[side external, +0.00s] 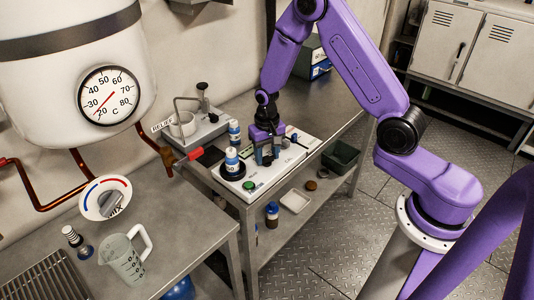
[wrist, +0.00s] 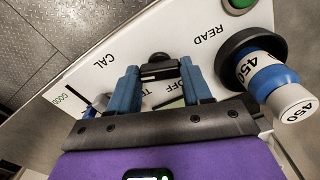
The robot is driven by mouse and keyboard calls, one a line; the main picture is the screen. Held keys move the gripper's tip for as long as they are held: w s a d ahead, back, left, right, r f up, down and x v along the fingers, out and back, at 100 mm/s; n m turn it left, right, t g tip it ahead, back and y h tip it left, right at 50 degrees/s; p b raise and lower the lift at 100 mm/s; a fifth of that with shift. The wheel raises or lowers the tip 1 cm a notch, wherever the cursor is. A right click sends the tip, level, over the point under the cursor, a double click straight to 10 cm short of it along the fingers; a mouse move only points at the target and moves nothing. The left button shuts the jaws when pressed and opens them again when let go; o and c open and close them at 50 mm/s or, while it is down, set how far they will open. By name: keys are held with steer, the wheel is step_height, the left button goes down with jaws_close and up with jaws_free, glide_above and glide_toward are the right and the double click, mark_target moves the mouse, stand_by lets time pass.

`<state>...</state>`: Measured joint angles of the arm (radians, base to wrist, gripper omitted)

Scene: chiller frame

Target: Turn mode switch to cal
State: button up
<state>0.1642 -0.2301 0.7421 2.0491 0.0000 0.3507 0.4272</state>
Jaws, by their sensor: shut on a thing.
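The mode switch (wrist: 160,58) is a small dark knob on a white instrument panel (wrist: 90,70). In the wrist view its end shows between my fingertips; the rest is hidden, and its pointing direction cannot be made out. The panel reads CAL on the left of the knob, READ on the right, and a partly covered OFF nearer the gripper. My gripper (wrist: 160,73) is shut on the switch, its blue fingers on either side. In the side view my gripper (side external: 267,158) points down onto the panel (side external: 285,175) and hides the switch.
A blue-labelled vial marked 450 (wrist: 275,80) stands in a black round holder beside my gripper. A green button (side external: 249,185) is at the panel's front corner. A second bottle (side external: 234,132) stands behind. A beaker (side external: 124,258) is on the nearer bench at left.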

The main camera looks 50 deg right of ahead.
mark_target(267, 157)
steer(key=shift+m, duration=0.8)
steer(key=o, duration=1.1)
steer(key=shift+c, duration=0.2)
steer(key=shift+r, duration=0.1)
step_height(267, 157, up, 17)
steer(key=shift+r, duration=0.15)
